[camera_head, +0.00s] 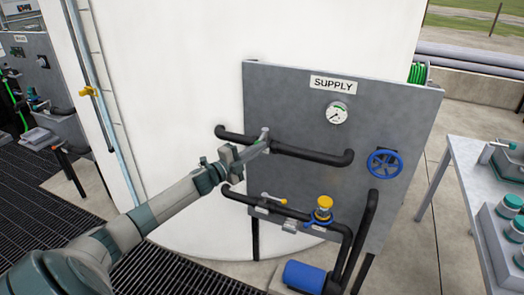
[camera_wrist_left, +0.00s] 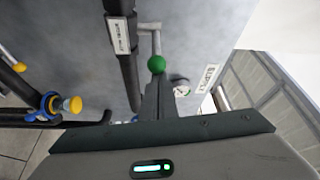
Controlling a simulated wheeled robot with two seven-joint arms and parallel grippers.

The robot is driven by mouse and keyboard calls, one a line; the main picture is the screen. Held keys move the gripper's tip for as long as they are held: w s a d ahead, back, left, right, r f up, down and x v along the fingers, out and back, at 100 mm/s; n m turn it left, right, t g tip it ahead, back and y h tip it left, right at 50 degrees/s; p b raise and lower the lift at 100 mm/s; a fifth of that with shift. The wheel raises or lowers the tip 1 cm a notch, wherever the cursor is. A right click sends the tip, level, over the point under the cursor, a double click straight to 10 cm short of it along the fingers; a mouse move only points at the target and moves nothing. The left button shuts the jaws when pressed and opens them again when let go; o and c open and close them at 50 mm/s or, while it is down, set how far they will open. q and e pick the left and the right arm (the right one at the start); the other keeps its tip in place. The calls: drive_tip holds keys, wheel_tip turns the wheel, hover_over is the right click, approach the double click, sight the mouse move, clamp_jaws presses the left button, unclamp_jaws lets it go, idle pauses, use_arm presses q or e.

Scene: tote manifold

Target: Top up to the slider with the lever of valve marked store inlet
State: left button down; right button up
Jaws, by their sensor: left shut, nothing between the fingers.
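A yellow slider (camera_head: 88,91) sits on the tall sight tube (camera_head: 118,150) on the white tank. A valve with a short grey lever (camera_head: 265,134) is on the upper black pipe of the SUPPLY panel (camera_head: 385,120). In the left wrist view this lever (camera_wrist_left: 156,44) ends in a green ball knob (camera_wrist_left: 157,64), beside a pipe with a white label (camera_wrist_left: 122,35) too small to read. My left gripper (camera_head: 258,149) is shut and empty, its fingertips (camera_wrist_left: 159,83) at the green knob. I cannot tell whether they touch it. My right gripper is not in view.
A gauge (camera_head: 337,113) and blue handwheel (camera_head: 384,163) are on the panel's right. A lower pipe has a yellow lever (camera_head: 274,198) and a yellow-capped fitting (camera_head: 324,203). A blue pump (camera_head: 304,277) stands below. A grey table (camera_head: 466,165) is at right.

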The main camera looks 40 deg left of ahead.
use_arm(q)
drive_tip(key=shift+s+a+b, duration=0.25)
drive_tip(key=shift+a+b, duration=0.15)
drive_tip(key=shift+a, duration=0.2)
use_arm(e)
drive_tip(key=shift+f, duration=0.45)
use_arm(q)
drive_tip(key=shift+a, duration=0.15)
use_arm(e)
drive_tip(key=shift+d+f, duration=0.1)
